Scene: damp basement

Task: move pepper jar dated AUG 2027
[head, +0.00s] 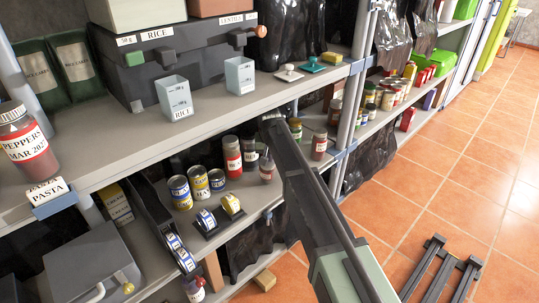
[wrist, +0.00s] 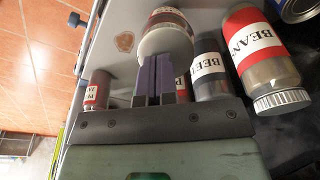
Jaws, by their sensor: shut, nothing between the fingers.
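No label that I can read says AUG 2027. A jar marked PEPPERS MAR 202-something (head: 28,148) stands on the upper shelf at the far left; the last digit is unclear. My gripper (wrist: 160,60) is shut and empty, its purple fingers together in front of a white-lidded jar with a red label (wrist: 168,40). The fingers overlap its lid in the picture; I cannot tell whether they touch. That jar's writing is unreadable. A smaller red-labelled jar (wrist: 97,90) is to the left. In the head view, small red-labelled jars (head: 267,169) (head: 319,146) stand on the lower shelf.
A BEANS jar (wrist: 258,60) and a dark jar (wrist: 209,70) stand close on the right in the wrist view. Cans (head: 180,192) crowd the lower shelf. The upper shelf board (head: 120,165) overhangs it, and a post (head: 352,95) stands right of my arm.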

